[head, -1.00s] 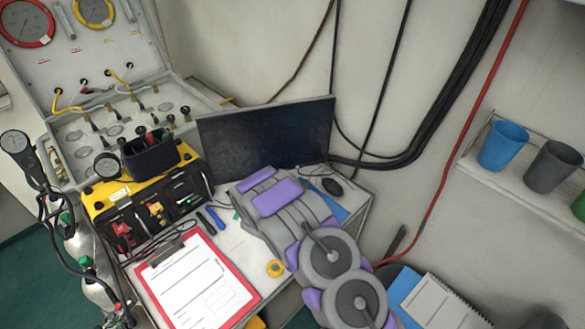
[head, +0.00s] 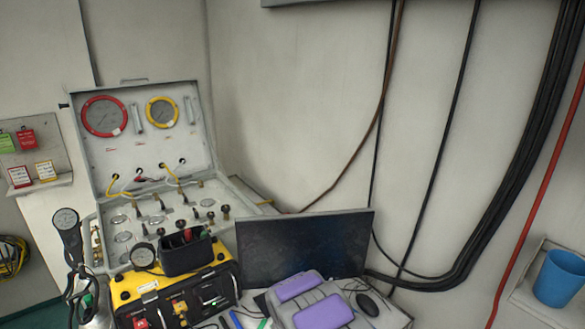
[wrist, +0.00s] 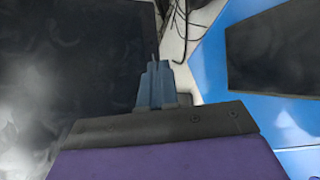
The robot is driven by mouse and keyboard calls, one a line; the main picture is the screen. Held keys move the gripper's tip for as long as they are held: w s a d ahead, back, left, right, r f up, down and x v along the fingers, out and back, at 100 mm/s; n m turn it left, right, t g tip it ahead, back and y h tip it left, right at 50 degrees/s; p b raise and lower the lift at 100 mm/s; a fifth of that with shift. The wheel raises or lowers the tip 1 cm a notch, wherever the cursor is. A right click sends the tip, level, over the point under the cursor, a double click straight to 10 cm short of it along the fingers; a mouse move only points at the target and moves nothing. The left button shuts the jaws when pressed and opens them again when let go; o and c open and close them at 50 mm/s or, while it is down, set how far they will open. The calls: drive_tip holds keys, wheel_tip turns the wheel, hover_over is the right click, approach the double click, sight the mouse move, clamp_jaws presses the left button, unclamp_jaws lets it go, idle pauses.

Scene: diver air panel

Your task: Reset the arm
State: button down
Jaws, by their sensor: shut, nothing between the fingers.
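My gripper (wrist: 155,84) shows in the wrist view with its grey fingers together and nothing between them. My grey and purple arm (head: 318,312) is folded at the bottom of the head view, in front of the monitor (head: 304,247). The gripper itself cannot be made out in the head view. In the wrist view a large dark surface fills the left side, and a blue surface (wrist: 215,75) with a dark panel (wrist: 275,48) lies at the right.
An open air panel case (head: 150,100) with red and yellow gauges stands at the left. The yellow and black unit (head: 130,291) is below it. Black cables and a red hose run down the wall at right, near a blue cup (head: 559,278) on a shelf.

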drive_tip(key=s+a+r+m+g+y, duration=0.2)
drive_tip(key=s+r+m+g+y, duration=0.15)
drive_tip(key=s+r, duration=0.4)
drive_tip(key=s+a+r+m+g+y, duration=0.2)
drive_tip(key=s+a+r+m+y, duration=0.15)
drive_tip(key=s+r, duration=0.35)
drive_tip(key=s+d+r+m+g, duration=0.2)
drive_tip(key=s+r+m, duration=0.1)
drive_tip(key=s, duration=0.9)
drive_tip(key=s+d+r+m+g+b, duration=0.1)
drive_tip(key=s+d+r+m+g, duration=0.1)
drive_tip(key=s, duration=1.1)
drive_tip(key=s+d+r+m+g, duration=0.3)
drive_tip(key=s+r+g, duration=0.1)
drive_tip(key=s, duration=0.8)
drive_tip(key=shift+s+m+b, duration=0.2)
drive_tip(key=shift+m+b, duration=0.1)
drive_tip(key=shift+w+a, duration=0.1)
